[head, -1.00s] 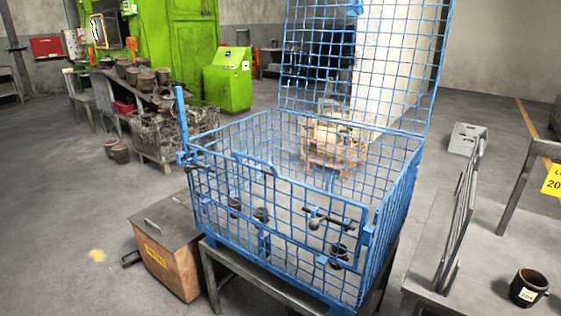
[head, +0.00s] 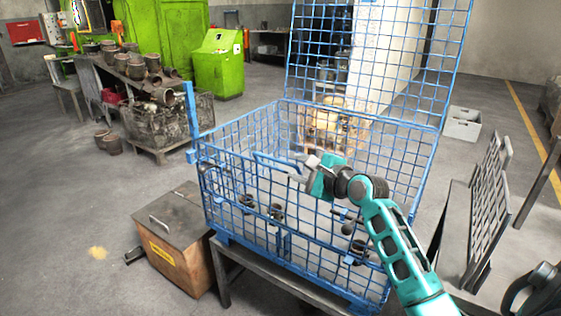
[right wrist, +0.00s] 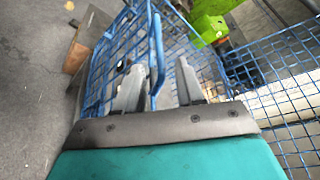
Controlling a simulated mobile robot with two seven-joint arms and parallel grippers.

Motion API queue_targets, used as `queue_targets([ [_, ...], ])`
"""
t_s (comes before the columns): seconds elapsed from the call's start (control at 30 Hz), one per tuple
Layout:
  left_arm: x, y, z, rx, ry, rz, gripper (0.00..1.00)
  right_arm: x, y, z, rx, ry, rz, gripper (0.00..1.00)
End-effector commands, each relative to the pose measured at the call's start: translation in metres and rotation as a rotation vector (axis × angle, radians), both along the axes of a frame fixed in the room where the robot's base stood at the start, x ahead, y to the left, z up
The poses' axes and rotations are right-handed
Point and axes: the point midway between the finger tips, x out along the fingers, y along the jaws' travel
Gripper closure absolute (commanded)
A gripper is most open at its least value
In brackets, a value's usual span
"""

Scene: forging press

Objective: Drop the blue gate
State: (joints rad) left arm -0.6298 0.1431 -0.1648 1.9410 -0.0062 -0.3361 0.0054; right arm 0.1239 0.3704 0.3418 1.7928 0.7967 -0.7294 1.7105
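The blue wire-mesh cage (head: 415,195) stands on a metal stand, with its tall back panel (head: 380,50) upright. Its front gate (head: 235,222) is upright and has a raised blue handle loop (head: 272,160) on its top edge. My right gripper (head: 296,170) is at the gate's top edge, just right of the loop. In the right wrist view the open fingers (right wrist: 160,85) sit on either side of a blue bar of the handle loop (right wrist: 156,45), with a visible gap at the right finger. My left gripper is not in view.
Several dark round parts (head: 277,211) show inside the cage. A brown box (head: 175,235) stands on the floor at left. A grey slatted rack (head: 490,200) is at right. Open floor lies at left and behind right.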

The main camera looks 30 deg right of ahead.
Motion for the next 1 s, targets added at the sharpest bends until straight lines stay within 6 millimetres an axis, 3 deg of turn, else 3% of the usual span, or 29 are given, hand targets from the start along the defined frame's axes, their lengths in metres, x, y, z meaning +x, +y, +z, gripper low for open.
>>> queue_targets([
  [0.2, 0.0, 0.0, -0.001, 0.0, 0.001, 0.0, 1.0, 0.041, 0.002, -0.008, -0.002, 0.0, 0.0, 0.62],
  [0.43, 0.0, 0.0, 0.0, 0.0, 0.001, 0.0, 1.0, 0.07, 0.004, -0.015, -0.003, 0.0, 0.0, 0.62],
  [0.93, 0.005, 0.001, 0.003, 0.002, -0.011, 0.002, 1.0, 0.081, 0.005, -0.018, -0.004, 0.0, 0.0, 0.62],
  [1.0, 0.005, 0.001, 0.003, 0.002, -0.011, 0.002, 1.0, 0.081, 0.005, -0.018, -0.004, 0.0, 0.0, 0.69],
])
